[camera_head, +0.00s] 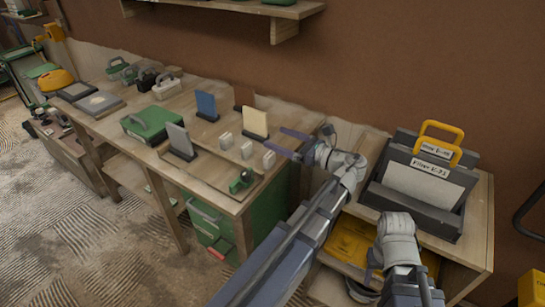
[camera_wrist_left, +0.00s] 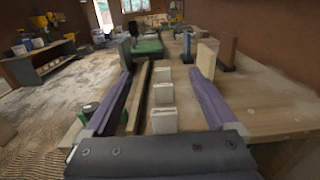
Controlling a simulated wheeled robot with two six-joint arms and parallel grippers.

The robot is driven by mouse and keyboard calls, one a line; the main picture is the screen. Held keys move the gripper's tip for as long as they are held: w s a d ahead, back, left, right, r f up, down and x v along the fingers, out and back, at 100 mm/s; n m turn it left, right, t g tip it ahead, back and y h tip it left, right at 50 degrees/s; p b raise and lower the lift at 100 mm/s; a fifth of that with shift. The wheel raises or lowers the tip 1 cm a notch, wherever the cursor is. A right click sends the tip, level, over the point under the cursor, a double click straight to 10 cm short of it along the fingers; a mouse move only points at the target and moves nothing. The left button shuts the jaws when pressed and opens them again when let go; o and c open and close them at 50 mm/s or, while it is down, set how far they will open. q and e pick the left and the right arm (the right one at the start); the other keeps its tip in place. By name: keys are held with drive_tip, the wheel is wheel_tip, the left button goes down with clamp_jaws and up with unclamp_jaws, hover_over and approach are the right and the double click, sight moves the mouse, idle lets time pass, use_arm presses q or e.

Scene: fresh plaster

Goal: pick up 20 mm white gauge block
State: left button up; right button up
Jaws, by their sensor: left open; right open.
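Three small white gauge blocks stand in a row near the workbench's right end: a far one (camera_head: 226,140), a middle one (camera_head: 247,150) and a near one (camera_head: 269,159). In the left wrist view, far (camera_wrist_left: 163,75), middle (camera_wrist_left: 163,93) and near (camera_wrist_left: 164,120) blocks line up between the fingers. I cannot read which is 20 mm. My left gripper (camera_head: 275,138) is open and empty, its fingers reaching over the bench's right end by the near block; it also shows in the left wrist view (camera_wrist_left: 160,70). My right gripper (camera_head: 378,268) is low at the right, partly hidden, open.
Upright blue (camera_head: 206,106), cream (camera_head: 255,122) and grey (camera_head: 180,140) plates stand around the blocks. A green box (camera_head: 151,123) lies to the left. A small green tool (camera_head: 241,181) sits at the front edge. A file holder (camera_head: 420,192) stands on the right-hand cabinet.

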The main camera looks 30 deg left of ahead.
sight(267, 154)
use_arm(q)
drive_tip(key=shift+f, duration=0.15)
wheel_tip(267, 154, down, 8)
drive_tip(key=b, duration=0.8)
drive_tip(key=shift+a, duration=0.65)
drive_tip(key=shift+w+a, duration=0.15)
drive_tip(key=shift+a, duration=1.4)
drive_tip(key=shift+w+a, duration=0.15)
drive_tip(key=shift+a, duration=1.4)
drive_tip(key=shift+c, duration=0.3)
drive_tip(key=c, duration=1.4)
